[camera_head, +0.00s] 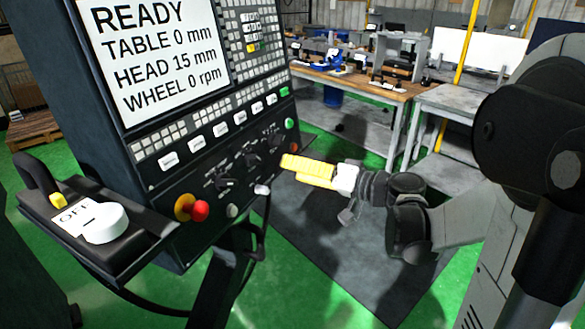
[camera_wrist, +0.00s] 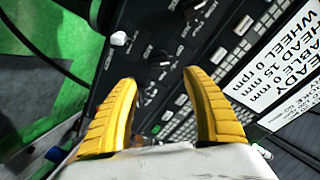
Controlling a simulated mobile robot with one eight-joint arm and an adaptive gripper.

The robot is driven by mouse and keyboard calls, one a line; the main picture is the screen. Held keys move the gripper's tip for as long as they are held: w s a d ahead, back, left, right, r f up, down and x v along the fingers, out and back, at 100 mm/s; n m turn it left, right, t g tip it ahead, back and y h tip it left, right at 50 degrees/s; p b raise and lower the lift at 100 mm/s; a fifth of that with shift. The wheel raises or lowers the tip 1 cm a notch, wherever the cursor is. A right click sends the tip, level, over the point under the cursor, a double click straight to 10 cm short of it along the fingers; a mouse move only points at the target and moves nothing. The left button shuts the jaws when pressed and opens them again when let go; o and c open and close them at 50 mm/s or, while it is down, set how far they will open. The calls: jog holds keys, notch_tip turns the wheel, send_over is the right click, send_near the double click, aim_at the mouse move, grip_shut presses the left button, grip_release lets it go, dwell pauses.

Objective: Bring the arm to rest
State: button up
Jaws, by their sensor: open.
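My gripper (camera_head: 309,170) has yellow ribbed fingers and a white body, and is held in the air in front of the lower part of the grinder's control panel (camera_head: 205,150). In the wrist view my gripper (camera_wrist: 160,90) is open, its two fingers apart with nothing between them. The panel's dark face with knobs and keys lies beyond the fingertips. My arm reaches in from the right in the head view. The screen (camera_head: 155,52) reads READY, TABLE 0 mm, HEAD 15 mm, WHEEL 0 rpm.
A red emergency stop button (camera_head: 200,210) sits low on the panel. A black shelf holds a white knob (camera_head: 105,223) beside an OFF label. A cable hangs below the panel. Workbenches (camera_head: 350,80) stand behind. The green floor with a dark mat is open below my arm.

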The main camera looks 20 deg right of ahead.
jog(key=s+a+f+n+g+h, duration=0.1)
jog(key=s+a+f+g+h, duration=0.4)
jog(key=s+a, duration=0.5)
jog(key=s+d+f+n+g+h, duration=0.1)
jog(key=s+d+f+h, duration=0.2)
jog(key=s, duration=0.7)
jog(key=shift+d+n+g+h, duration=0.15)
jog(key=shift+n+g+h, duration=0.2)
jog(key=shift+h, duration=0.45)
jog(key=shift+s, duration=0.1)
